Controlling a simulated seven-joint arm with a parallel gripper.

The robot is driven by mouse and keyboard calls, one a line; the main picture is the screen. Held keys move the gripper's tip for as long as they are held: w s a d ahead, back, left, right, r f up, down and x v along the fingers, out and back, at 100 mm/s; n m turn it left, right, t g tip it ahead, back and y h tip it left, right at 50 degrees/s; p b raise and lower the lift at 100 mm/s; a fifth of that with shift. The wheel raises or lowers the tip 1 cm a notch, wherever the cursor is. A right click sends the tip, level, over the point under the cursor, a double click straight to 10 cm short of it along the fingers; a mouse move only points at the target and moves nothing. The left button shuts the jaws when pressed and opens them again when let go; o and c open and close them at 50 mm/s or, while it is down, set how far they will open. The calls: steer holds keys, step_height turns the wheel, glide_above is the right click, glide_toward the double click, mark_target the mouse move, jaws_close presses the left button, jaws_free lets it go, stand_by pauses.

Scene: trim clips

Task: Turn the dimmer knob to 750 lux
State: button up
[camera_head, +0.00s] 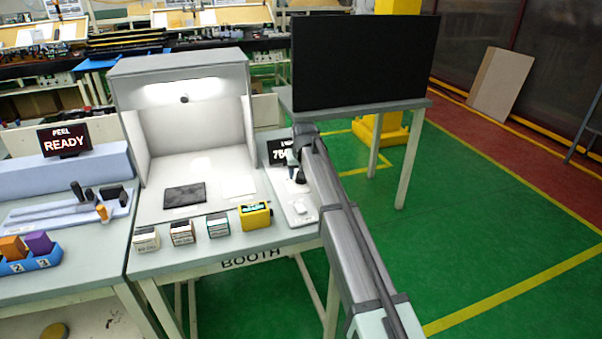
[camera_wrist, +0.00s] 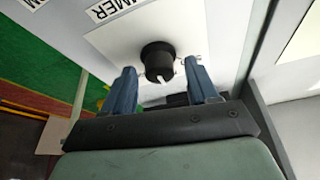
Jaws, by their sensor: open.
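The dimmer knob (camera_wrist: 158,60) is black and round with a white pointer mark, on a white panel (camera_wrist: 112,42) lettered "DIMMER" in the wrist view. My gripper (camera_wrist: 160,68) is open, with one blue finger on each side of the knob. Gaps show between the fingers and the knob; I cannot tell whether the tips reach its depth. My gripper (camera_head: 293,165) is mostly hidden there too, over the pale panel (camera_head: 302,216) right of the booth.
The lit grey booth (camera_head: 190,130) holds a dark tile (camera_head: 184,195) and a white sheet (camera_head: 238,186). Several small boxes and a yellow device (camera_head: 255,215) line the table's front edge. A large black monitor (camera_head: 365,60) stands behind my arm.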

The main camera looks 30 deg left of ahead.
steer(key=v, duration=1.3)
steer(key=shift+s+r, duration=0.2)
steer(key=shift+r, duration=0.1)
steer(key=shift+d, duration=0.15)
